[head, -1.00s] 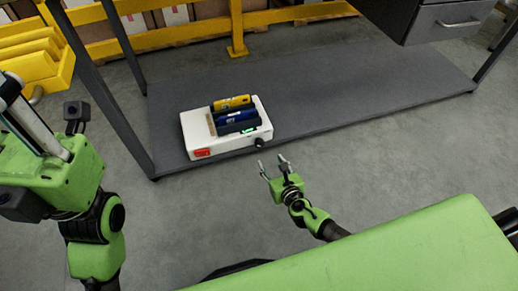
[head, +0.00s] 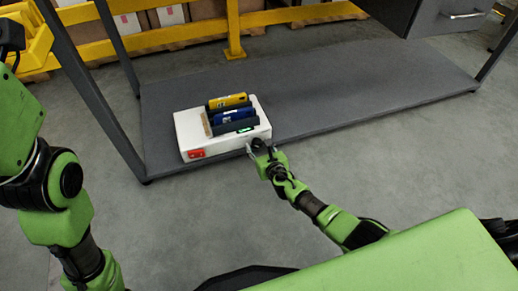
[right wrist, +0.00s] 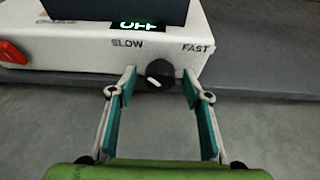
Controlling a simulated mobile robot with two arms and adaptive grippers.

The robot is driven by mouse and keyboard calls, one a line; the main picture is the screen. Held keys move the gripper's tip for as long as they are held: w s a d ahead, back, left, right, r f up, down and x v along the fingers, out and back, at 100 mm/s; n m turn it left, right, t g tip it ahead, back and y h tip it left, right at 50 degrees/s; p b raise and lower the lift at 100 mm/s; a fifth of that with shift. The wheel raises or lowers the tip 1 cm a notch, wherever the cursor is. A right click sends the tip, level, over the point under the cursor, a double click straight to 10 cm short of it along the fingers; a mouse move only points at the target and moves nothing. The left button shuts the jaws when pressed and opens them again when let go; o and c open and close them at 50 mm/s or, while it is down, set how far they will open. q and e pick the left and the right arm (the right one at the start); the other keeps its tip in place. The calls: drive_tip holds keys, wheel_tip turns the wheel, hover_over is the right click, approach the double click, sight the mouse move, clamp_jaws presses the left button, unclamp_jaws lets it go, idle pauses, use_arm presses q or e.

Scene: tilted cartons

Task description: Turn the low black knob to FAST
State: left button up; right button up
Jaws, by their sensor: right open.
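The white device (head: 222,135) sits on the grey lower shelf. The black knob (right wrist: 159,74) is on its front face, between the printed words SLOW on the left and FAST on the right. The knob's white mark points to the lower left. The green display (right wrist: 140,25) above reads OFF, its top cut off by a dark block. My right gripper (head: 256,147) is open at the device's front right corner. In the right wrist view its fingers stand on either side of the knob, apart from it. My left arm shows, but its gripper does not.
Blue, yellow and dark battery-like blocks (head: 231,114) stand on top of the device. A red switch (head: 196,154) is at its front left. Grey table legs (head: 98,90) rise left of it. The shelf (head: 350,101) to the right is bare.

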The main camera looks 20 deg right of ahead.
drive_tip(key=c, duration=1.1)
